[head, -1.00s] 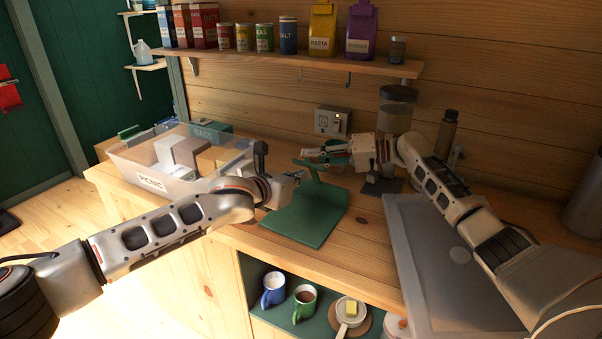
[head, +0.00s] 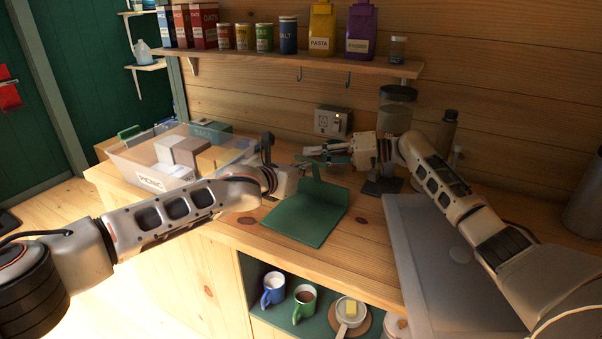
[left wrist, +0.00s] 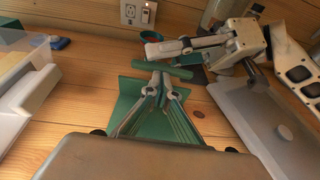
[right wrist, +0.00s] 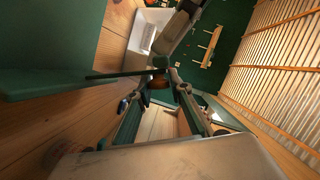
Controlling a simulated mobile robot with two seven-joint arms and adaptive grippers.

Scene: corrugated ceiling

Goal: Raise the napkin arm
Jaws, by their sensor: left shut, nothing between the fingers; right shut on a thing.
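The green napkin holder stands on the wooden counter, its flat base (head: 305,220) tilted towards the front edge in the picture. Its narrow green arm (head: 322,166) is partly hidden by my grippers; the left wrist view shows a green bar (left wrist: 162,70) across it. My right gripper (head: 308,153) is shut at the back of the holder. In the right wrist view its fingertips (right wrist: 165,75) close on the end of a thin green bar (right wrist: 115,74), seemingly the arm. My left gripper (left wrist: 158,78) is shut and empty, its fingertips close to the green bar; contact cannot be told.
A clear picnic box (head: 150,180) with cartons stands at the left. A grey tray (head: 440,255) lies at the right. Jars (head: 397,115) and a bottle (head: 446,130) stand behind my right arm. Mugs (head: 304,300) sit on a shelf below.

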